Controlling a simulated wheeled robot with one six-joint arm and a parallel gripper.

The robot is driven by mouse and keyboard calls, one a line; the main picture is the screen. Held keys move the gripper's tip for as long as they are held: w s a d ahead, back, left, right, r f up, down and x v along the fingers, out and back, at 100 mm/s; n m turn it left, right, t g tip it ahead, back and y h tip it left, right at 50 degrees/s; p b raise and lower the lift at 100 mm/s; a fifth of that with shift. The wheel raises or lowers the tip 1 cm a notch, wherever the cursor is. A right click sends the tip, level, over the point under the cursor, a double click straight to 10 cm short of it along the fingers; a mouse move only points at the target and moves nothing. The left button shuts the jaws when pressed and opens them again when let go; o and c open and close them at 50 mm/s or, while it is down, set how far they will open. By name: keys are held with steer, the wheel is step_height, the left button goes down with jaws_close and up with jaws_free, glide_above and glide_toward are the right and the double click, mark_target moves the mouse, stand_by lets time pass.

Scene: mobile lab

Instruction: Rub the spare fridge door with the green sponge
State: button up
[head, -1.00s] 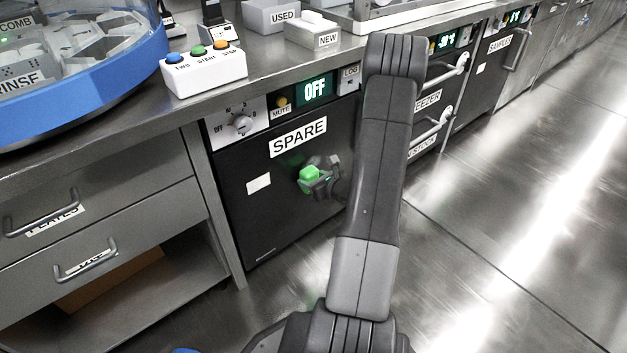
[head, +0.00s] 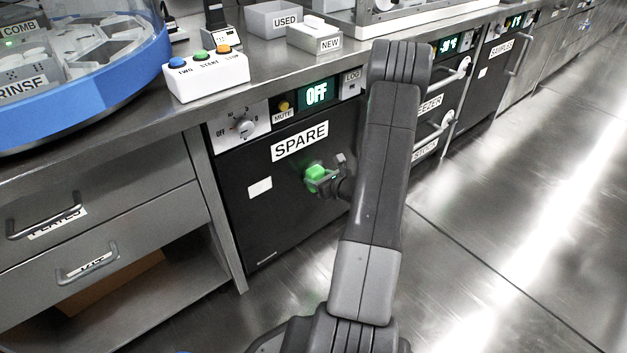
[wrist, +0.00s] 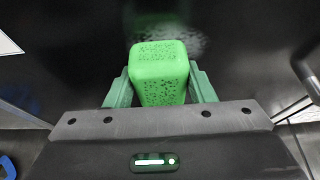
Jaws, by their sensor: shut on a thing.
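The spare fridge door (head: 285,215) is a black panel under the SPARE label, below a display that reads OFF. My gripper (head: 322,178) is in front of the door's upper right part, shut on the green sponge (head: 316,172). In the wrist view the green sponge (wrist: 158,72) sits between the two green fingers, its speckled end toward the dark door (wrist: 80,45). A pale, hazy patch shows on the door just beyond the sponge. The sponge is at or very near the door; I cannot tell for certain whether it touches. My arm hides the door's right edge.
The counter above holds a three-button box (head: 207,75), a USED bin (head: 273,19), a NEW box (head: 314,37) and a blue-rimmed round machine (head: 110,105). Drawers (head: 90,210) are at left. Freezer handles (head: 437,135) stick out at right. The floor at right is clear.

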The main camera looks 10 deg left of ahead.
steer(key=shift+w+d, duration=1.5)
steer(key=shift+w, duration=0.6)
steer(key=shift+s+a+b, duration=0.95)
steer(key=shift+s+a, duration=0.25)
steer(key=shift+s, duration=0.25)
steer(key=shift+s+a+b, duration=0.9)
steer(key=shift+s+a, duration=0.25)
steer(key=shift+s, duration=0.3)
steer(key=shift+s+a+r, duration=0.1)
steer(key=shift+s, duration=0.05)
steer(key=shift+r, duration=0.3)
steer(key=shift+w+d+f, duration=0.1)
steer(key=shift+w+d, duration=1.35)
steer(key=shift+w, duration=0.3)
steer(key=shift+s+a, duration=1.45)
steer(key=shift+s, duration=0.25)
